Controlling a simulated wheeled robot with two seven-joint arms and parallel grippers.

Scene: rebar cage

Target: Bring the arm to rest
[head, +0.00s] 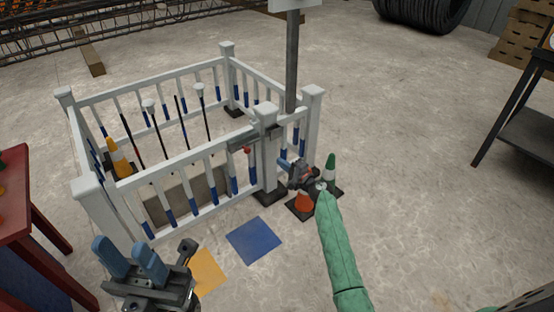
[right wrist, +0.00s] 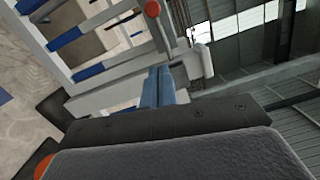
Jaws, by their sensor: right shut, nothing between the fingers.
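My right arm, in a green sleeve (head: 342,245), reaches in from the bottom right in the head view. My right gripper (head: 284,164) is shut and empty, close to the white fence's (head: 264,150) near right corner. Its blue fingers lie together in the right wrist view (right wrist: 158,84), in front of the white fence rail; I cannot tell if they touch it. My left gripper (head: 124,246) is at the lower left in the head view, its blue fingers apart with nothing between them.
An orange cone (head: 304,203) and a green cone (head: 330,172) stand below and beside my right gripper. A red knob (head: 247,150) is on the fence. A red table (head: 14,205) is at left, a dark table (head: 525,125) at right.

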